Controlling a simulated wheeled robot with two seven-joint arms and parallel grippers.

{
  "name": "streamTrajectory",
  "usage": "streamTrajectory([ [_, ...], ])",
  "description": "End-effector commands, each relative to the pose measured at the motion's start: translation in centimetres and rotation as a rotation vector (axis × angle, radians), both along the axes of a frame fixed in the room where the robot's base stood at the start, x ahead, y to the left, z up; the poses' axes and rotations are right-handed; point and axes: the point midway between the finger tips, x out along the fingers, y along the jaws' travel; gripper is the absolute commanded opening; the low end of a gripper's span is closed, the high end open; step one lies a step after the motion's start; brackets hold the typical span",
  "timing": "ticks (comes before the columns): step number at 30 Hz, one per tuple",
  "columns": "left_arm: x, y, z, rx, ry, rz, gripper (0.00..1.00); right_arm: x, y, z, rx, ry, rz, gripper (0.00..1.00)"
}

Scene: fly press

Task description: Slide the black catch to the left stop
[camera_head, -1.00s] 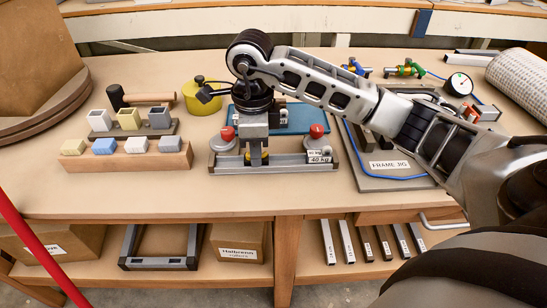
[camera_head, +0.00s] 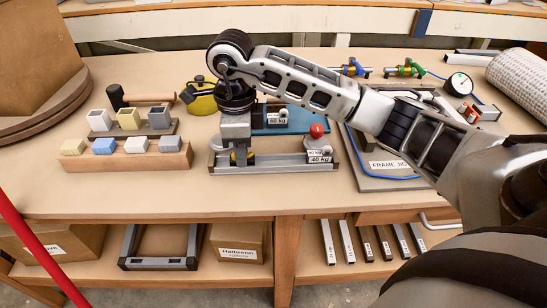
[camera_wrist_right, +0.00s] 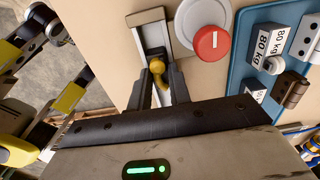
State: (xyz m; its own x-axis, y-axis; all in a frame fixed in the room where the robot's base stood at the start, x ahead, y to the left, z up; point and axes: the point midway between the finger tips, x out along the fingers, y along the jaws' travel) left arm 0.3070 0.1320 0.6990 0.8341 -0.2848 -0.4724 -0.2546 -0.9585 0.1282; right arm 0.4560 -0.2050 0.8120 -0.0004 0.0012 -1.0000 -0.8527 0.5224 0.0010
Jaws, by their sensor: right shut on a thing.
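The grey rail (camera_head: 283,166) lies near the front of the bench. My right gripper (camera_head: 241,158) reaches down to its left part and is shut. In the right wrist view the dark fingers (camera_wrist_right: 159,85) straddle the rail, with a yellow rounded piece (camera_wrist_right: 157,68) between them. The black catch is in the grip and cannot be told apart from the dark fingers. A short bare stretch of rail (camera_wrist_right: 152,32) shows between the fingers and the rail's left end. My left gripper is not in view.
A red button (camera_wrist_right: 211,43) on a grey disc stands close beside the rail's left end; another red button (camera_head: 316,131) stands at the right. Behind lies a blue tray (camera_head: 300,122) with weights. A block rack (camera_head: 130,160) stands further left, with bare bench between.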

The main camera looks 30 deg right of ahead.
Motion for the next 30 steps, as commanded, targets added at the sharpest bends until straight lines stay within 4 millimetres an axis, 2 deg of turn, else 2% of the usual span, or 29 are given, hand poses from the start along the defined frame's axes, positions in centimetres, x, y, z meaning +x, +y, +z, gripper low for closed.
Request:
streamTrajectory([
  [6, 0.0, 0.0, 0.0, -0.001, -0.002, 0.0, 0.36, 0.4, 0.8, 0.0, -0.001, 0.001, 0.0, 0.04],
  [20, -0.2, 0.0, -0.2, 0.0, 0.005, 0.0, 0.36, 0.7, 1.1, 0.0, -0.001, -0.001, -0.001, 0.04],
  [30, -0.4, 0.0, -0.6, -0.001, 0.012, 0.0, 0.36, 1.5, 2.5, 0.0, -0.001, -0.001, -0.001, 0.04],
])
